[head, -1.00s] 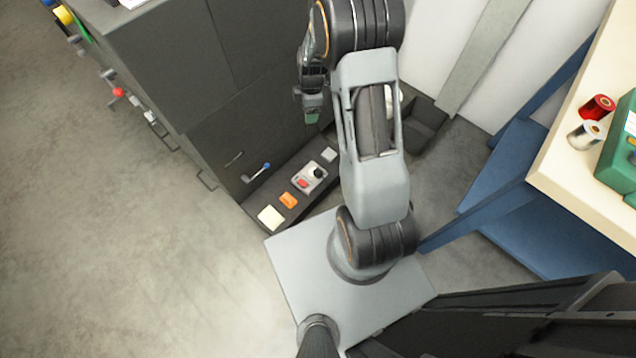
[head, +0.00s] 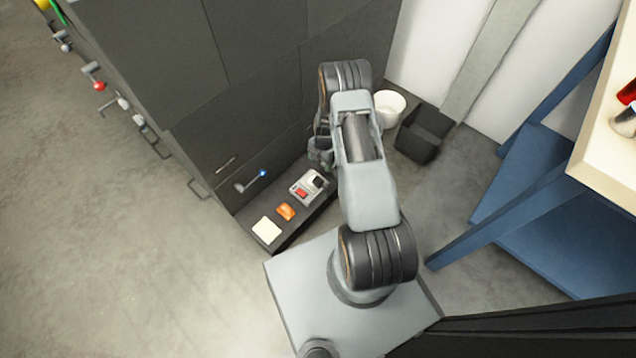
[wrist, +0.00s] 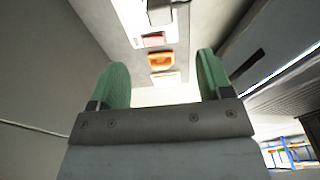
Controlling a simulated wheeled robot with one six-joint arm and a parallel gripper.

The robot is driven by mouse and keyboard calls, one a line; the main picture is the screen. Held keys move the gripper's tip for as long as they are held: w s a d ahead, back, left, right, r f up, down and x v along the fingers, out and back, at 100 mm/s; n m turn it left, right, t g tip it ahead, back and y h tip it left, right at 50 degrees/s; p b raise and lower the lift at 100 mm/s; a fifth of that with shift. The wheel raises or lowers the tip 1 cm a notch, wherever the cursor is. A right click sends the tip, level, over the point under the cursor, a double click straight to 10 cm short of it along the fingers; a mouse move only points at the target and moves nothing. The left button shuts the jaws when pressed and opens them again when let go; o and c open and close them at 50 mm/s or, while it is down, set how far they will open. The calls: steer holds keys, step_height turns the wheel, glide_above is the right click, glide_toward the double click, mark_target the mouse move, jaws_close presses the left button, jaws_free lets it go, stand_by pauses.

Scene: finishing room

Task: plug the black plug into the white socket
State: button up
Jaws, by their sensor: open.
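My gripper (head: 321,158) hangs low beside the dark cabinet, over the far end of a low ledge. In the wrist view its two green fingers (wrist: 161,88) are apart, with nothing between them. A black piece (head: 318,181), perhaps the black plug, sits on a pale grey-white unit (head: 308,190) with a red part, just below the gripper in the head view. The black piece also shows at the top of the wrist view (wrist: 159,13), beyond the fingertips. I cannot tell which pale part is the white socket, or whether the plug is in it.
An orange piece (head: 286,212) and a cream square (head: 267,230) lie along the ledge. A lever with a blue tip (head: 252,180) is on the cabinet face. A white bucket (head: 389,108) and dark bin (head: 424,134) stand behind my arm. A blue-framed bench (head: 540,190) is at right.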

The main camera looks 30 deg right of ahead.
mark_target(318, 180)
steer(key=f+b, duration=0.1)
steer(key=f, duration=0.1)
steer(key=f+b, duration=0.1)
steer(key=f, duration=0.2)
steer(key=a+f, duration=0.1)
steer(key=f, duration=0.2)
steer(key=shift+s+f+b, duration=0.2)
steer(key=shift+f+b, duration=0.05)
steer(key=shift+b, duration=0.15)
steer(key=shift+s+a+f+b, duration=0.15)
steer(key=shift+f+b, duration=0.55)
steer(key=shift+f, duration=0.6)
steer(key=shift+w+a+f+b, duration=0.1)
steer(key=shift+f+b, duration=0.6)
steer(key=shift+f, duration=0.6)
steer(key=c, duration=0.8)
steer(key=shift+r, duration=0.1)
